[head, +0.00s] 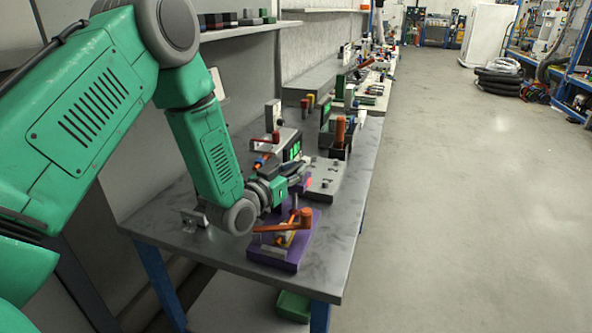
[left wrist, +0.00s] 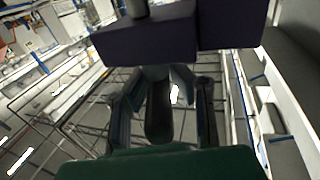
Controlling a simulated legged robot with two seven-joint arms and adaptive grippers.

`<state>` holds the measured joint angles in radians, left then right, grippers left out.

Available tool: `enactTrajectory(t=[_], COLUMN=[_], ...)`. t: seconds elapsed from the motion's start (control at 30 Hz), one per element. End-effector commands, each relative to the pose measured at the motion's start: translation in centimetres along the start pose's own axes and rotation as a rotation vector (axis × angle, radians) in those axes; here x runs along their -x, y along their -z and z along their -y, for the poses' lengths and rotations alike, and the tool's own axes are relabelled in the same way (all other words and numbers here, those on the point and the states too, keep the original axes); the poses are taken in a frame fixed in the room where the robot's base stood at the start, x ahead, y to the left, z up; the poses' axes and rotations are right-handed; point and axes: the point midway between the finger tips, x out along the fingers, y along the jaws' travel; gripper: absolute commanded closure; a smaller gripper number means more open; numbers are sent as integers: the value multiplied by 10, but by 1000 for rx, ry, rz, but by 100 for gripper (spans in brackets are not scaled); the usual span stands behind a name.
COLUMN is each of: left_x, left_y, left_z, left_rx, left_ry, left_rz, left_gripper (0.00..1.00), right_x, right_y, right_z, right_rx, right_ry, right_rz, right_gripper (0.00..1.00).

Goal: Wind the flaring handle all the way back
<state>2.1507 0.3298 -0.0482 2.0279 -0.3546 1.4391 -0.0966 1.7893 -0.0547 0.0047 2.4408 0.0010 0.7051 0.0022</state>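The flaring tool is a purple block (head: 277,258) at the near end of the grey table, with an orange handle (head: 283,225) on top lying roughly level. My left gripper (head: 297,178) is just behind and above the tool, pointing right, and looks apart from the handle. In the left wrist view its fingers (left wrist: 160,95) stand apart below a dark purple block (left wrist: 145,42). A dark rounded shape shows between the fingers; I cannot tell what it is. My right gripper is not in view.
The grey table (head: 335,240) carries a light metal plate (head: 325,180), an upright orange-handled tool (head: 340,130) and small green-screened devices farther back. A metal bracket (head: 194,218) stands at the left edge. A shelf (head: 235,33) hangs on the wall.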

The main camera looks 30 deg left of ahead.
Motion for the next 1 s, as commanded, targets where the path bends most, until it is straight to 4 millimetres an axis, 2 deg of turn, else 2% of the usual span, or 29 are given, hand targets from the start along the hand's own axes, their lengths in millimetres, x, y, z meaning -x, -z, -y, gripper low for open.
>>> enactTrajectory(t=[0.33,0.47,0.57,0.8,1.0], left_x=[0,8,23,75,107], left_y=[0,-1,-1,-2,-2], left_z=[0,0,0,1,2], left_rx=[0,0,2,2,1], left_ry=[1,1,1,3,3], left_rz=[0,2,3,4,3], left_gripper=[64,64,64,64,64], right_x=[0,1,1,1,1], right_y=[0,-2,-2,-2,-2], right_z=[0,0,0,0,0], right_rx=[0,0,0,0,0], right_ry=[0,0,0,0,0], right_rz=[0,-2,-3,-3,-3], right_gripper=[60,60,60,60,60])
